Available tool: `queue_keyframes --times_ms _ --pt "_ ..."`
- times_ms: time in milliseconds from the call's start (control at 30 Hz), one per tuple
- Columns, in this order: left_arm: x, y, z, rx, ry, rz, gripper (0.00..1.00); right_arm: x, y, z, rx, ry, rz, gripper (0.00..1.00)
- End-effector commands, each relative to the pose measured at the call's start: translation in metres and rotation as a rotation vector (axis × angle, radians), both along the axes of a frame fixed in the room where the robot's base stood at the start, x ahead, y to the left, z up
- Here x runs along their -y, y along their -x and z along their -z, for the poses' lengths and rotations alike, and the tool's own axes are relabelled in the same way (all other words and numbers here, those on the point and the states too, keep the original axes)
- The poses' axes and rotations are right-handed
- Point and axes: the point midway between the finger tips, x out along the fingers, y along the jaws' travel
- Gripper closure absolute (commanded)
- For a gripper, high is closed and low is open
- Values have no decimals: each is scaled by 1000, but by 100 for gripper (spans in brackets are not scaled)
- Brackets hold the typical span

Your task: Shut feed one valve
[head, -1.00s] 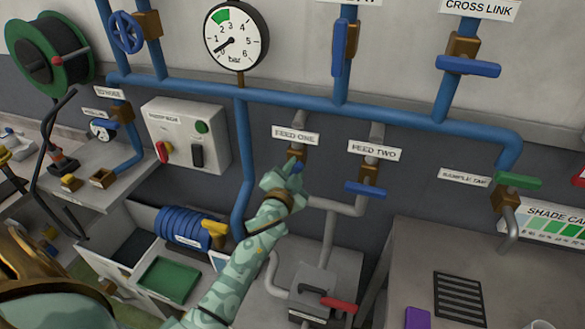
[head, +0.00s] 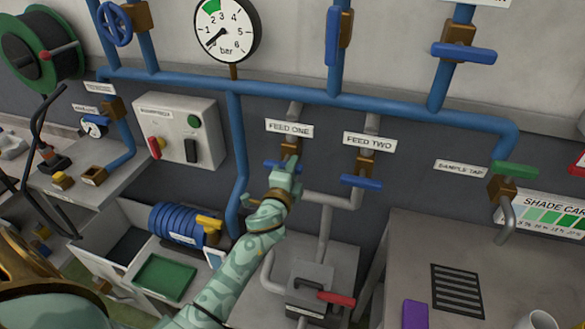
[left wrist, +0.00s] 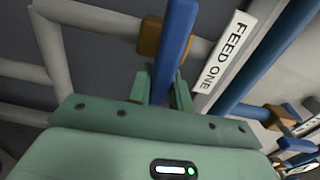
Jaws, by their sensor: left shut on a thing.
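The feed one valve (head: 288,150) is a brass body on a grey pipe beneath the FEED ONE label (head: 289,128). Its blue handle (head: 270,164) lies crosswise to the pipe, partly hidden by my gripper. My left gripper (head: 290,164) is at this handle. In the left wrist view the blue handle (left wrist: 178,40) stands between my green fingers (left wrist: 160,92), which are shut on it, with the brass body (left wrist: 151,37) beside it. My right gripper is not in view.
The feed two valve handle (head: 361,181) sits close to the right, also crosswise. A blue pipe (head: 238,160) drops on the left beside a switch box (head: 180,135). A grey unit with a red lever (head: 336,299) stands below. A pressure gauge (head: 226,29) hangs above.

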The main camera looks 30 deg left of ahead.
Motion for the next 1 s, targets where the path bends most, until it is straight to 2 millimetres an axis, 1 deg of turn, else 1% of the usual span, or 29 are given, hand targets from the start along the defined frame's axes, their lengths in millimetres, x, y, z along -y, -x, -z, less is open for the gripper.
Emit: queue_keyframes --times_ms 200,667,700,767,1000 --pt "0 0 1 -12 -52 -1 100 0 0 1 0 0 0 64" --pt "-1 0 2 -15 -64 -1 100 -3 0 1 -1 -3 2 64" --pt "-1 0 2 -15 -64 -1 74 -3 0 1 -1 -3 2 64" --pt "-1 0 2 -15 -63 -1 58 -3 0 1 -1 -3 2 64" --pt "0 0 2 -15 -61 -1 58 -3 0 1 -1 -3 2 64"
